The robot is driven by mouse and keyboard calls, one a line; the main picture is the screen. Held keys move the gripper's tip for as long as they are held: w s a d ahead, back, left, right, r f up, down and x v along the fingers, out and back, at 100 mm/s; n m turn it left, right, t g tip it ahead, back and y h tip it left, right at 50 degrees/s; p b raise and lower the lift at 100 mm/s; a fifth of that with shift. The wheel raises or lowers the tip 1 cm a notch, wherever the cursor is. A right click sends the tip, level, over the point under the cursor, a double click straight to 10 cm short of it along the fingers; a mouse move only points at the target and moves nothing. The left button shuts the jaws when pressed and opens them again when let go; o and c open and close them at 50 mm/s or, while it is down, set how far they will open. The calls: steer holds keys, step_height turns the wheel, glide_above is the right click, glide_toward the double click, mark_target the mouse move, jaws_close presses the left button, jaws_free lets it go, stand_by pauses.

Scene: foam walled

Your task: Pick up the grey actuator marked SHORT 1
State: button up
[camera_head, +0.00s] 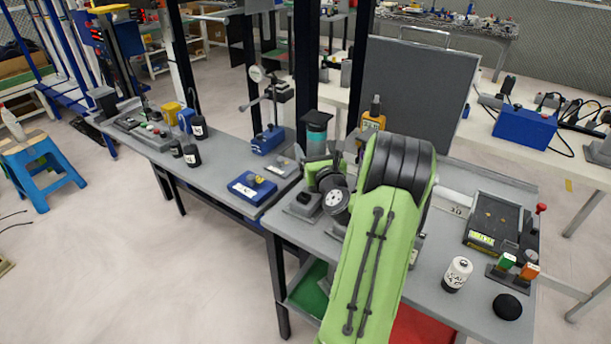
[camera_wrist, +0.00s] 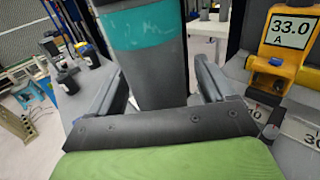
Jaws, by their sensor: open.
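No marking SHORT 1 is readable in either view, so I cannot tell which thing is the named actuator. A dark grey upright cylinder with a teal band (camera_wrist: 145,50) stands between the spread fingers of my gripper (camera_wrist: 160,82) in the wrist view; whether the fingers touch it is unclear. The same grey cylinder (camera_head: 316,133) shows in the head view at the bench's back left corner. My gripper (camera_head: 318,168) is open there, low in front of it and partly hidden by my green arm. The cylinder's lower part is hidden.
A yellow meter (camera_wrist: 285,42) reading 33.0 A stands close on the right. A white canister (camera_head: 457,273), a black dome (camera_head: 507,306) and a scale (camera_head: 495,224) occupy the bench's right side. A grey panel (camera_head: 406,92) rises behind. Black jars (camera_head: 198,127) stand on the left bench.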

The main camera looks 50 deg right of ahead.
steer(key=shift+w+d+f, duration=0.3)
steer(key=shift+w+d, duration=0.25)
steer(key=shift+w, duration=0.1)
steer(key=shift+s+a+r, duration=0.45)
steer(key=shift+a, duration=0.05)
steer(key=shift+c, duration=0.4)
steer(key=shift+s, duration=0.1)
steer(key=shift+c, duration=1.2)
steer(key=shift+w+d+f, duration=0.1)
steer(key=shift+w+f, duration=0.05)
steer(key=shift+w, duration=0.05)
steer(key=shift+c, duration=2.4)
jaws_close()
